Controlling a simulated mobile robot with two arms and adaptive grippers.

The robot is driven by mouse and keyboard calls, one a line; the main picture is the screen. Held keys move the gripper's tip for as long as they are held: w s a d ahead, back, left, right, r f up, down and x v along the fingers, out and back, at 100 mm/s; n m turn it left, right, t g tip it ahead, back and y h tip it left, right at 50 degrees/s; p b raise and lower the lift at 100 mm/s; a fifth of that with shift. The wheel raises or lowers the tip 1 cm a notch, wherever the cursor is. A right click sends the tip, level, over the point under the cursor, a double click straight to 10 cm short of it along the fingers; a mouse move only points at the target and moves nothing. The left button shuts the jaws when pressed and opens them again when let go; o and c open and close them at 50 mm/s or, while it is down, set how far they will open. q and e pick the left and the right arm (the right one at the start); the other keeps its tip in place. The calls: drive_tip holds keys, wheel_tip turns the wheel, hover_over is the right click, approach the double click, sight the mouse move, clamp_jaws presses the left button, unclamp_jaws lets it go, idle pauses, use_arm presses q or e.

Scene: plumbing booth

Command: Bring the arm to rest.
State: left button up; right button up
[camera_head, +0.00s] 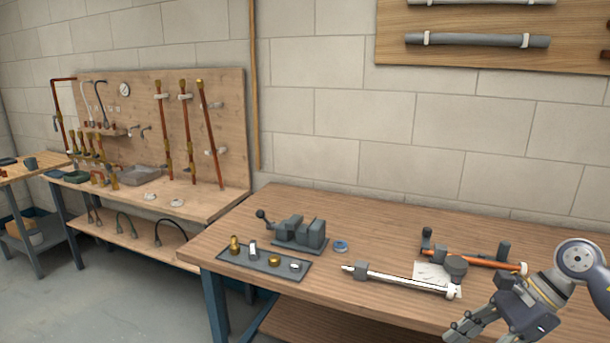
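My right gripper (476,336) is at the bottom right, over the front part of the wooden workbench (350,220). Its arm comes in from the right edge. The fingers point down and left, spread apart, with nothing seen between them. The lower finger is cut off by the bottom edge. My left arm and gripper are not in view.
Close to the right gripper lie a white pipe (400,280) and a copper pipe (480,261) in dark holders. A grey vise (300,232) and a dark tray (270,277) with small fittings sit further left. A pegboard bench (200,207) stands at the left.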

drive_tip(key=w+a+f+m+t+y, duration=0.4)
drive_tip(key=w+a+f+m+y, duration=0.25)
drive_tip(key=w+a+m, duration=0.2)
drive_tip(key=w+d+f+m+t, duration=0.1)
drive_tip(key=w+f+m+t, duration=0.3)
drive_tip(key=f+m, duration=0.55)
drive_tip(key=s+d+f+m+t+h, duration=0.1)
drive_tip(key=s+d+f+m+h, duration=0.15)
drive_tip(key=f+m, duration=0.4)
drive_tip(key=s+d+f+m+t+h, duration=0.2)
drive_tip(key=f+m+h, duration=0.2)
drive_tip(key=f+m, duration=0.3)
drive_tip(key=s+d+f+m+t+h, duration=0.1)
drive_tip(key=s+d+f+m+h, duration=0.15)
drive_tip(key=f+m, duration=0.4)
drive_tip(key=s+f+m+g+h, duration=0.4)
drive_tip(key=s+f+m, duration=0.3)
drive_tip(key=s+f, duration=1.15)
drive_tip(key=s+a+f+m+g, duration=0.1)
drive_tip(key=s+f+m+g, duration=0.1)
drive_tip(key=s, duration=0.7)
drive_tip(key=s+a+f+m+g, duration=0.2)
drive_tip(key=s+f+g, duration=0.1)
drive_tip(key=s, duration=0.6)
drive_tip(key=s+a+f+m+g, duration=0.2)
drive_tip(key=s+f, duration=0.2)
drive_tip(key=s, duration=0.5)
drive_tip(key=shift+s+f+h, duration=0.4)
drive_tip(key=shift+h, duration=0.05)
